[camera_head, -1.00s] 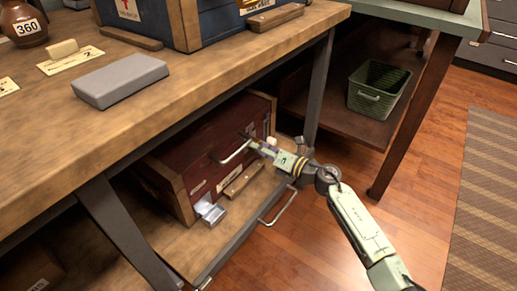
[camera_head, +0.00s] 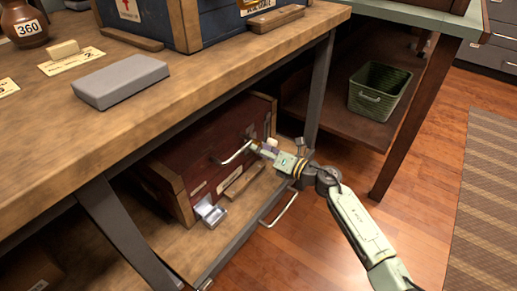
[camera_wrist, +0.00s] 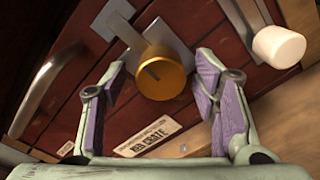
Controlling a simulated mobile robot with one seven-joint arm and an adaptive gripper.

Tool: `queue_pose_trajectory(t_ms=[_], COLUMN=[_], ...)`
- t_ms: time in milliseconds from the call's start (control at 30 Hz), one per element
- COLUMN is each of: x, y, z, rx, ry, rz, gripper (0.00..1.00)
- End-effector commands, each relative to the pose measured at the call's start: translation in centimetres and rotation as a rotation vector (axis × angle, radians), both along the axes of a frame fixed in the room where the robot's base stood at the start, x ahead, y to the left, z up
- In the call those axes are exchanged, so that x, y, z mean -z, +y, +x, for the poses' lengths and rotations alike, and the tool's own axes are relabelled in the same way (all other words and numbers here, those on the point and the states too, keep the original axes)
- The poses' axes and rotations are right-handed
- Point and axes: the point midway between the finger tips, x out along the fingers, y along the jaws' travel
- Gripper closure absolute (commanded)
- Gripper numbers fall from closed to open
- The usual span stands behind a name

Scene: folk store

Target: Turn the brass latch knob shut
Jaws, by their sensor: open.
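The brass latch knob (camera_wrist: 162,73) is a round, gold-coloured knob with a dark slot, on a grey metal plate (camera_wrist: 150,40) on the front of a dark red crate. In the wrist view it lies between and just beyond the fingertips of my gripper (camera_wrist: 158,85). The purple-padded fingers are open, one on each side, with a gap to the knob on the right. In the head view my gripper (camera_head: 258,149) is at the front of the red crate (camera_head: 185,170), and the knob is hidden behind it.
A silver bar handle (camera_wrist: 47,85) is left of the knob. A white cylindrical knob (camera_wrist: 279,46) on a metal bracket is at the right. A label (camera_wrist: 145,140) sits below. The workbench top (camera_head: 190,85) overhangs the crate. A green basket (camera_head: 379,91) stands on the right shelf.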

Motion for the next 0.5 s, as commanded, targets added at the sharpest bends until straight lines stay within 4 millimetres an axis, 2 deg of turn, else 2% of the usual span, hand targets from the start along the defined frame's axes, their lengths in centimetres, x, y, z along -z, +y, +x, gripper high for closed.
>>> queue_pose_trajectory(t_ms=[267,500], x=[0.0,-0.2], y=[-0.6,-4.2], z=[-0.3,-2.8], rx=[0.003,0.006], ry=[0.000,0.000], rz=[0.000,0.000], gripper=[0.45,0.45])
